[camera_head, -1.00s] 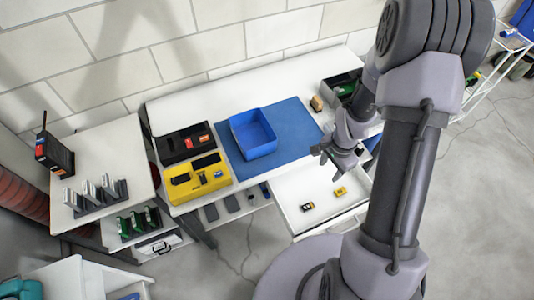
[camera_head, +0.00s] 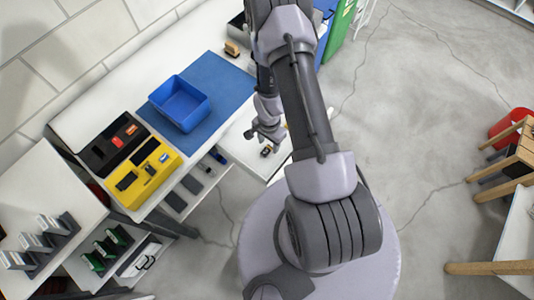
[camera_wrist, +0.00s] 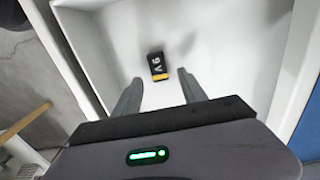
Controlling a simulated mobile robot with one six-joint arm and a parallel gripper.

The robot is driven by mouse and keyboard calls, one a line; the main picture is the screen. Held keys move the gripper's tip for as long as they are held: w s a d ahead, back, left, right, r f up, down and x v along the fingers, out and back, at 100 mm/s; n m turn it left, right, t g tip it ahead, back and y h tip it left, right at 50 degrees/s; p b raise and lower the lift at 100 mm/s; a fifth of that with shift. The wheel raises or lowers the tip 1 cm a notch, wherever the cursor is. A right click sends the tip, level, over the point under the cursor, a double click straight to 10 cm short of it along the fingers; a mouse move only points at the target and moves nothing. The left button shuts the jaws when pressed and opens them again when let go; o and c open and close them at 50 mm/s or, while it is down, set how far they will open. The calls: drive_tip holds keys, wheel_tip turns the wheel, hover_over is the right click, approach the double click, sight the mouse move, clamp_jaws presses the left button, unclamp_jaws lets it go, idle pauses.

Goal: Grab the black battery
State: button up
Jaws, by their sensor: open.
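The black battery (camera_wrist: 158,66), with a yellow-orange end and "9V" lettering, lies in a white drawer (camera_wrist: 108,82). In the wrist view it is just beyond and between my fingertips, with clear space around it. My gripper (camera_wrist: 158,78) is open and empty, its two fingers apart. In the head view the battery (camera_head: 266,151) shows small and partly visible just below my gripper (camera_head: 267,137). The height gap between the fingers and the battery is hard to judge.
The drawer's white walls surround the battery closely enough to bound my gripper. Left of the drawer, the worktable holds a blue bin (camera_head: 205,113), a yellow tray (camera_head: 133,203) and a black tray (camera_head: 98,170). A wooden stool (camera_head: 520,150) stands far right on open floor.

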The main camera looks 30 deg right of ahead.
wheel_tip(320, 180, down, 3)
drive_tip(key=shift+r+b, duration=0.1)
drive_tip(key=shift+b, duration=0.55)
drive_tip(key=shift+r, duration=0.25)
clamp_jaws()
drive_tip(key=shift+p, duration=0.3)
